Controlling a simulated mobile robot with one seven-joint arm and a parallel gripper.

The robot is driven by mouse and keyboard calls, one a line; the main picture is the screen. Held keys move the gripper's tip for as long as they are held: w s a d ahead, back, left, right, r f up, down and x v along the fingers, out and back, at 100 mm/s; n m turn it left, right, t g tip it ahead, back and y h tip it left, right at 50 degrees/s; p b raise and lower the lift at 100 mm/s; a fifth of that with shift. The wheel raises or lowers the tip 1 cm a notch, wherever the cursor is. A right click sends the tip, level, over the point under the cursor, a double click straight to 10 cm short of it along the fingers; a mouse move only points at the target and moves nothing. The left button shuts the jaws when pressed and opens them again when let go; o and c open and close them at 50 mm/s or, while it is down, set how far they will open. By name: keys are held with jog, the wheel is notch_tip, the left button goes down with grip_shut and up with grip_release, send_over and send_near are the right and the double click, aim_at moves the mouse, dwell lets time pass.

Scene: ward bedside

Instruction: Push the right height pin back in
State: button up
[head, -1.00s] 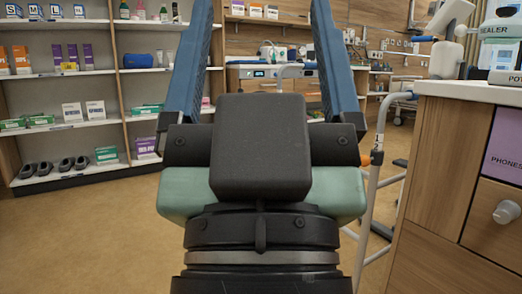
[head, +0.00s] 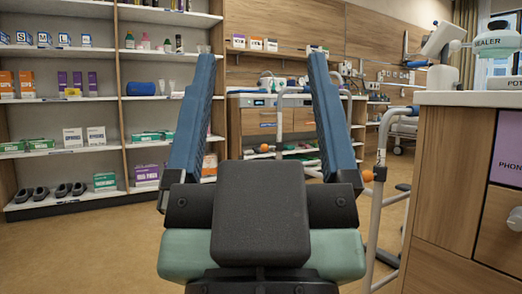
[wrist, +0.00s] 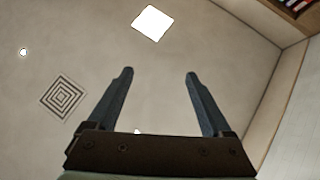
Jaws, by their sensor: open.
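A grey tubular walking frame (head: 382,180) stands beyond my gripper, partly hidden behind my fingers and the wooden cabinet. An orange round knob, the likely right height pin (head: 368,176), shows on its near right leg, just right of my right finger. Another orange knob (head: 264,148) shows farther off, between my fingers. I cannot tell how far either pin sticks out. My gripper (head: 262,68) is open and empty, its blue fingers pointing up, apart from the frame. The wrist view shows my open fingers (wrist: 158,72) against the ceiling.
A wooden cabinet (head: 450,180) stands close on the right, beside the frame. Stocked shelves (head: 90,107) line the left wall. A wooden unit (head: 245,120) stands at the back. The floor (head: 100,245) at the left front is clear.

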jog(key=shift+r+p, duration=0.4)
jog(key=c, duration=0.5)
notch_tip(320, 180, up, 8)
jog(key=p, duration=0.8)
jog(key=shift+r, duration=0.1)
grip_shut()
notch_tip(320, 180, up, 22)
jog(key=p, duration=2.2)
